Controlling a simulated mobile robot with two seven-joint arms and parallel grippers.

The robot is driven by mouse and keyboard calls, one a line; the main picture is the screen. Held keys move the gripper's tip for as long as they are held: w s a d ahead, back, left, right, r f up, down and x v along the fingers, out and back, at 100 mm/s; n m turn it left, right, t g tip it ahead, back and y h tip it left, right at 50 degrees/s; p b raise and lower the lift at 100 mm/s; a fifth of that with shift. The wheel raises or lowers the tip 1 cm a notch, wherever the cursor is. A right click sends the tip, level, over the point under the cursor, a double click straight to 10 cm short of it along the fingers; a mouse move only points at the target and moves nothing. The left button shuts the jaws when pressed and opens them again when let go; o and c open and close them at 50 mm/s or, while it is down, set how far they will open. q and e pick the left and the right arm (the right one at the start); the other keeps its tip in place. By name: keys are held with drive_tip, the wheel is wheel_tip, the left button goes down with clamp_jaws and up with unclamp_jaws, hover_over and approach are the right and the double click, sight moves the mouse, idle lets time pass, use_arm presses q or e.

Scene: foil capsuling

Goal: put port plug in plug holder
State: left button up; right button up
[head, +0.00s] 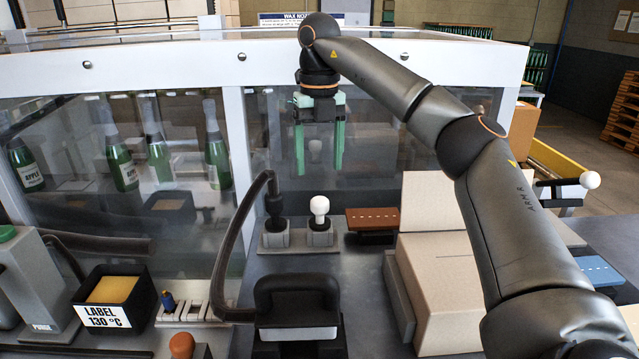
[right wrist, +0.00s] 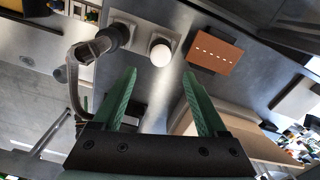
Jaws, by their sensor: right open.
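A plug with a round white head (head: 319,205), which looks like the port plug, stands upright on a small grey block (head: 320,238). I cannot tell for sure whether that block is the plug holder. The white head also shows in the right wrist view (right wrist: 160,54), just beyond and between the fingertips. My right gripper (head: 319,170) has green fingers, is open and empty, and hangs pointing down above the white head, apart from it. It also shows in the right wrist view (right wrist: 159,73). My left gripper is not in view.
A black nozzle on a thick hose (head: 275,205) stands in a block just left of the plug. A brown dotted plate (head: 372,218) lies to the right, near a cardboard box (head: 450,285). A clear-panelled enclosure with green bottles (head: 122,160) stands behind. A black bin (head: 140,285) is at left.

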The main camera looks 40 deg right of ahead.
drive_tip(key=shift+r, duration=0.85)
